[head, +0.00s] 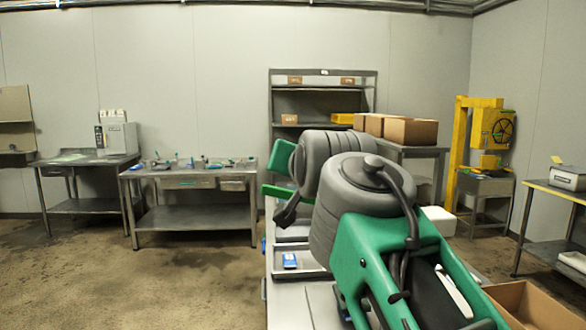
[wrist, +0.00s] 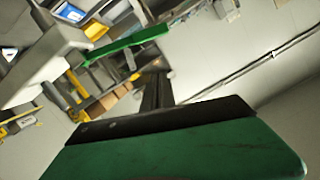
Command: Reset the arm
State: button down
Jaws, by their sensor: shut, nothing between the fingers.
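My green and grey arm is folded up and fills the middle and lower right of the head view. In the wrist view my gripper (wrist: 156,72) shows as dark fingers beyond a green and black body. The fingers are shut together with nothing between them, and they point out into the room, touching nothing. In the head view my arm's own links hide most of the gripper.
Under my arm is a grey worktop with a tray (head: 313,274) holding a small blue item. An open cardboard box (head: 540,305) is at lower right. Benches (head: 195,185), a shelf rack (head: 325,75) and a yellow frame (head: 462,140) stand farther back. The left floor is clear.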

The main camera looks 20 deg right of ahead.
jog(key=s+a+f+n+g+y+p, duration=0.1)
jog(key=s+f+g+p, duration=0.15)
jog(key=f, duration=0.45)
jog(key=s+a+f+n+g+p, duration=0.1)
jog(key=f+n+g+p, duration=0.15)
jog(key=f, duration=0.45)
jog(key=s+a+f+g+y+p, duration=0.1)
jog(key=s+a+f+g+p, duration=0.15)
jog(key=f, duration=0.45)
jog(key=s+a+f+n+g+p, duration=0.1)
jog(key=s+f+n+g+p, duration=0.1)
jog(key=s+f, duration=1)
notch_tip(320, 180, down, 2)
jog(key=shift+a+f+n+g+p, duration=0.1)
jog(key=shift+a+n+g+p, duration=0.2)
jog(key=shift+g+p, duration=0.65)
